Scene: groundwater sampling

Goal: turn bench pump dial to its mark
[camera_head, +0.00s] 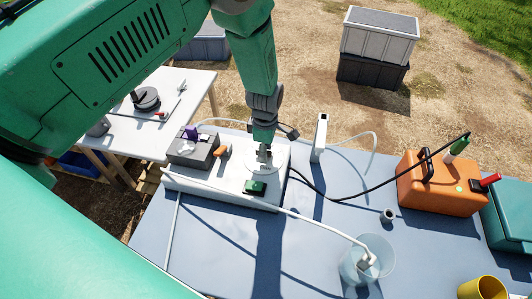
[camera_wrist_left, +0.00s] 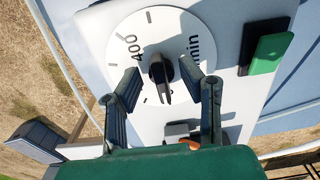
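The pump dial is a white disc (camera_wrist_left: 150,28) with dark ticks and the printed "400" and "min" on the white bench pump (camera_head: 220,190). At its centre is a black knob (camera_wrist_left: 160,72) with a pointer toward the lower part of the wrist picture. My left gripper (camera_wrist_left: 161,68) is open, its fingers on either side of the knob, with gaps visible. In the head view my left gripper (camera_head: 264,154) reaches down over the disc (camera_head: 278,157) and hides most of the knob. Which tick is the mark I cannot tell. My right gripper is not in view.
A green switch (camera_head: 255,187) sits beside the dial. A grey block (camera_head: 193,149) and orange handle (camera_head: 222,151) stand left of it. A clear beaker (camera_head: 366,262) with a tube, an orange case (camera_head: 438,184) and a yellow cup (camera_head: 484,289) are to the right.

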